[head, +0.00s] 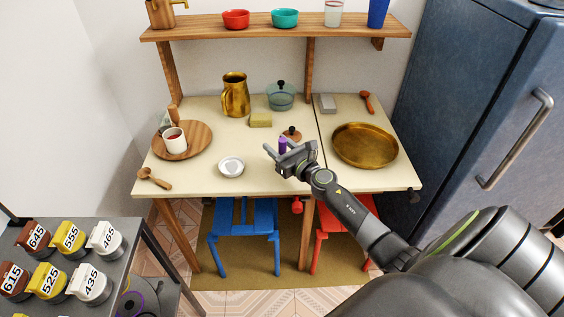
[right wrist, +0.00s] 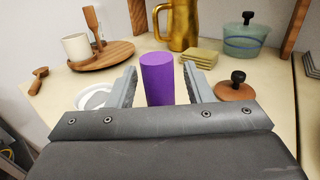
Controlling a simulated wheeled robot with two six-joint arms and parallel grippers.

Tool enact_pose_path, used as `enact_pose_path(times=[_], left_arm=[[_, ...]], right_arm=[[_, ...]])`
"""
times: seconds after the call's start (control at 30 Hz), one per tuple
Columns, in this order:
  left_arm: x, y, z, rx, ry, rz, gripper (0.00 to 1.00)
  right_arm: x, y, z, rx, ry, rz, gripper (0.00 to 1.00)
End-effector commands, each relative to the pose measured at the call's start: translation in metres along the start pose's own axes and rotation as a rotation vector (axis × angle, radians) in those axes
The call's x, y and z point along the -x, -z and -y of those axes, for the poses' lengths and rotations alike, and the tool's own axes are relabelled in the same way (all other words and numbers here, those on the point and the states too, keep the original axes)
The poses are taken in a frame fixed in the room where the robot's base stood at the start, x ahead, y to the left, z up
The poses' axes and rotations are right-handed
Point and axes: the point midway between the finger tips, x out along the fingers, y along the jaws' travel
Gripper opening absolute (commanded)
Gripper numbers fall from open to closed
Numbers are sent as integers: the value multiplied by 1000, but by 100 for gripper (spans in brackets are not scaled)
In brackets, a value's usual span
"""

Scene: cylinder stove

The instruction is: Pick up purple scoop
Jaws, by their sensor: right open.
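The purple scoop (right wrist: 160,80) shows as a plain upright purple cylinder in the right wrist view. In the head view only a small purple part (head: 283,144) shows, the rest hidden behind my gripper. My right gripper (head: 285,152) is open above the front middle of the table. In the right wrist view its fingers stand on either side of the purple cylinder, with a visible gap at each side. My left gripper is not in view.
A white bowl (head: 231,166) lies left of the gripper. A brown lid with a dark knob (head: 291,134) is just behind it. A gold tray (head: 365,146) is at right.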

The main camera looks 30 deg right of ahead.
Motion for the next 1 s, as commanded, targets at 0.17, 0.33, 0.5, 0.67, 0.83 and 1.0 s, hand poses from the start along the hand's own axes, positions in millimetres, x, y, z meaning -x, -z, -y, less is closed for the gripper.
enact_pose_path(times=[0.17,0.33,0.5,0.67,0.83,1.0], left_arm=[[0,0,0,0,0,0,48],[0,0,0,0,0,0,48],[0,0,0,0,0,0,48],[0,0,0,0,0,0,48],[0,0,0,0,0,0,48],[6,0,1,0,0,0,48]], right_arm=[[-4,0,0,0,0,-1,46],[-3,0,0,0,0,0,38],[-3,0,0,0,0,0,16],[-3,0,0,1,0,0,0],[-3,0,0,1,0,0,0],[-3,-7,0,1,0,0,0]])
